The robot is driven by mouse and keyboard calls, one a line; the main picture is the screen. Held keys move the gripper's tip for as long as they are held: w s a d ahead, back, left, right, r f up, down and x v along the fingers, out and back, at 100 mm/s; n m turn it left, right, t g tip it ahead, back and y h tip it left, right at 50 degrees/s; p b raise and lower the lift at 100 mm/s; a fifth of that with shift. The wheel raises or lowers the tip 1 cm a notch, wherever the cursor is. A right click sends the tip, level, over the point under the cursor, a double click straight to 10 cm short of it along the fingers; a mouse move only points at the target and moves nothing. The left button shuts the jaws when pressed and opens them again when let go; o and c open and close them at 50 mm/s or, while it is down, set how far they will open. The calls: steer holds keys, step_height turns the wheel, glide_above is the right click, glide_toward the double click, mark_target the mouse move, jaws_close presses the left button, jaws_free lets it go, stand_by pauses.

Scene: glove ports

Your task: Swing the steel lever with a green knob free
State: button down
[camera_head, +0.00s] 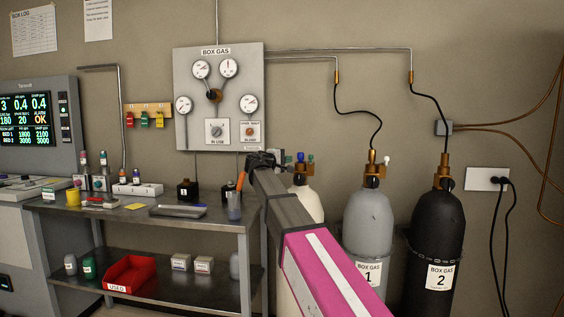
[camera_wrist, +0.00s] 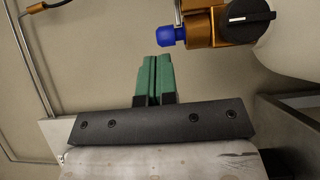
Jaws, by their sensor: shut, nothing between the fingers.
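A small green knob (camera_head: 311,158) shows in the head view above the cream cylinder, just right of a blue knob. I cannot make out a steel lever under it. The blue knob (camera_wrist: 170,36) is close in the wrist view, on a brass valve (camera_wrist: 205,22) with a black handle. My gripper (camera_wrist: 155,57) is shut and empty, its green fingers together just below and left of the blue knob, with a small gap in the picture. In the head view my gripper (camera_head: 265,160) is left of the knobs. The green knob is not identifiable in the wrist view.
The cream cylinder (camera_head: 308,203) is partly behind my arm. A grey cylinder (camera_head: 368,225) and a black one (camera_head: 436,225) stand to the right. The gas panel (camera_head: 218,125) is on the wall behind. A steel bench (camera_head: 130,228) with bottles and tools is at left.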

steer(key=shift+w+d, duration=0.45)
steer(key=shift+d, duration=0.7)
steer(key=shift+w+d, duration=0.4)
steer(key=shift+d, duration=0.8)
steer(key=shift+w+d, duration=0.45)
steer(key=shift+d, duration=0.7)
steer(key=shift+s+d+t, duration=0.15)
steer(key=shift+t, duration=0.15)
steer(key=shift+d+n+y, duration=0.15)
steer(key=shift+n+y, duration=0.25)
